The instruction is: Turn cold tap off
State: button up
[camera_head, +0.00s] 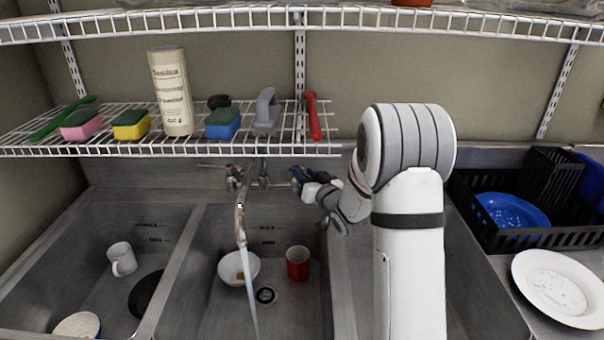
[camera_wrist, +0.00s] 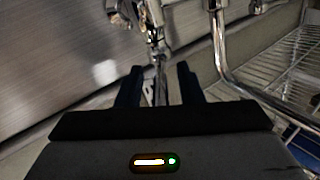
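The chrome tap (camera_head: 240,205) stands at the back of the middle basin, with a stream of water (camera_head: 249,285) running from its spout. A lever (camera_head: 212,166) shows on its left side; the right side is partly hidden by my gripper. My gripper (camera_head: 299,176) is beside the tap's right side. In the wrist view, my gripper's two dark fingers (camera_wrist: 159,82) are apart, with a thin chrome lever (camera_wrist: 161,78) showing between them; I cannot tell if they touch it. The tap body (camera_wrist: 150,22) is just beyond, and the curved spout (camera_wrist: 222,65) is to the right.
A wire shelf (camera_head: 150,148) with sponges, a bottle (camera_head: 171,92) and brushes hangs above the tap. A white bowl (camera_head: 238,268) and red mug (camera_head: 298,263) are in the middle basin. A black dish rack (camera_head: 490,232) and white plate (camera_head: 556,288) are at right.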

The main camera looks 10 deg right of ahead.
jog(key=shift+w, duration=0.15)
jog(key=shift+c, duration=0.4)
grip_shut()
